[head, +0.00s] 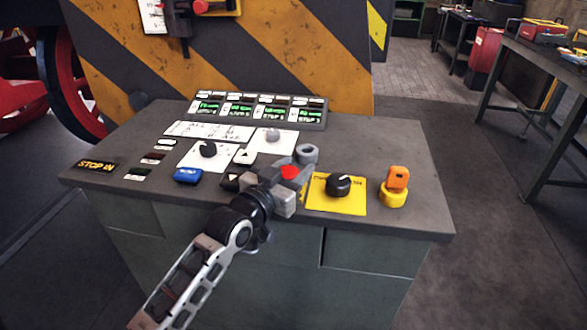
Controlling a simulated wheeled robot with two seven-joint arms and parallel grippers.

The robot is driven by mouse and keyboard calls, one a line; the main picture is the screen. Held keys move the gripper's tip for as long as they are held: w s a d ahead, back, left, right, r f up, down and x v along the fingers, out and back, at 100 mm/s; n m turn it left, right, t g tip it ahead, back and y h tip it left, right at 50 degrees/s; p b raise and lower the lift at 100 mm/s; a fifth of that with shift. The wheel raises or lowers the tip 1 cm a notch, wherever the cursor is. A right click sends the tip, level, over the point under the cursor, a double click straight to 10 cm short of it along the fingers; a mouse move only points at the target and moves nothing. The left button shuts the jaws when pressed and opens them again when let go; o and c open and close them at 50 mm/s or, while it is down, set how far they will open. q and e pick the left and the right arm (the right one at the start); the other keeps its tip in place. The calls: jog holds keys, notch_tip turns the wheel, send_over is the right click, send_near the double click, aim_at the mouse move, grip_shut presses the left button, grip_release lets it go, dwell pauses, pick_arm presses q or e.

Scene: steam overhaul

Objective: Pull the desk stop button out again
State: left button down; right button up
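The red stop button (290,172) shows on the desk (390,150) right of the middle, partly hidden by my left gripper. My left gripper (288,180) reaches in from the lower left. Its grey fingers are at the button, one on the far side and one on the near side. I cannot tell whether they touch or clamp it. The button's base and how far it stands out are hidden. My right gripper is not in view.
A black knob (338,184) on a yellow plate (350,205) and an orange-and-yellow switch (396,185) stand to the right. A blue block (187,175), a black knob (208,148) and a display panel (258,110) share the desk.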

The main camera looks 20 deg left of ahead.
pick_arm(q)
jog(key=shift+r+p, duration=0.8)
jog(key=shift+p, duration=0.25)
jog(key=c, duration=0.8)
grip_release()
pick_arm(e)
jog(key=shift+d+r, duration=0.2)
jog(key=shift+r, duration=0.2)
pick_arm(q)
jog(key=shift+s+f, duration=0.1)
jog(key=shift+s, duration=0.1)
jog(key=s+a, duration=0.1)
jog(key=s, duration=0.4)
jog(key=s+a+b, duration=0.1)
jog(key=s, duration=0.9)
jog(key=shift+s+a, duration=0.15)
jog(key=shift+a, duration=0.25)
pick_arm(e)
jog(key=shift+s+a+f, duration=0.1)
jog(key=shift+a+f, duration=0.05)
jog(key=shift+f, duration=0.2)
